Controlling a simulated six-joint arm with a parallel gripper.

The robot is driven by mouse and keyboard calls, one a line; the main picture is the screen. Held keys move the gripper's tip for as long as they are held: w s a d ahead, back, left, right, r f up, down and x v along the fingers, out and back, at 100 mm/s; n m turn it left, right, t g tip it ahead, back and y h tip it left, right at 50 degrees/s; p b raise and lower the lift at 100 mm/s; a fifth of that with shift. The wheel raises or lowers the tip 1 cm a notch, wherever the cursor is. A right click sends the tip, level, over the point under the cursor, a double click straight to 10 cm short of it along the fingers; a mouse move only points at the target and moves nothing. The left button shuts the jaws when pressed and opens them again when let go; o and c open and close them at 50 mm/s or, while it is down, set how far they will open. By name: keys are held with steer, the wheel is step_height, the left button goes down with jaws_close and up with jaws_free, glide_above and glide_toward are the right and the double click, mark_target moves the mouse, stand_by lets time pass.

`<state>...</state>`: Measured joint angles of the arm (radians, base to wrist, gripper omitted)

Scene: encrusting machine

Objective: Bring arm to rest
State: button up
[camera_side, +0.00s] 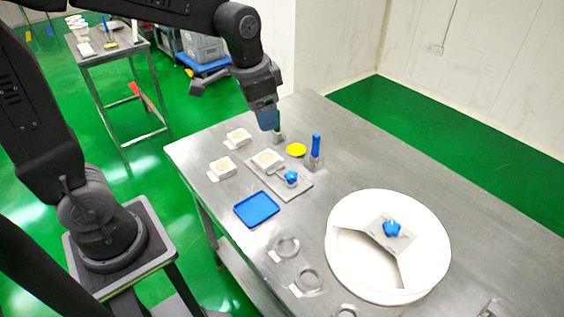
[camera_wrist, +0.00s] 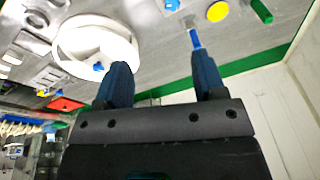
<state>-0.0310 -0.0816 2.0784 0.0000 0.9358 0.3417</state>
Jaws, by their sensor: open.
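My gripper (camera_side: 268,121) hangs over the far-left part of the steel table, fingers pointing down, close to a green-handled tool (camera_side: 278,131) in a small metal holder. In the side view I cannot tell whether it touches the tool. In the wrist view my gripper (camera_wrist: 160,72) has its two blue fingers wide apart with nothing between them. There the green handle (camera_wrist: 262,12) lies beyond and to the right of the fingers. A blue-handled tool (camera_side: 316,146) stands upright in its own holder to the right; in the wrist view its handle (camera_wrist: 194,39) shows near the right fingertip.
A yellow disc (camera_side: 296,150), white blocks (camera_side: 239,137), a grey plate (camera_side: 293,190) with a blue knob, and a blue tray (camera_side: 257,208) lie nearby. A large round white bowl (camera_side: 345,215) stands at the right. Metal rings (camera_side: 310,279) lie along the front.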

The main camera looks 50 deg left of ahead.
steer(key=s+r+n+t, duration=0.1)
steer(key=s, duration=0.6)
steer(key=s+d+r+n+t, duration=0.1)
steer(key=s+n+t, duration=0.1)
steer(key=s, duration=0.5)
steer(key=shift+r+n, duration=0.3)
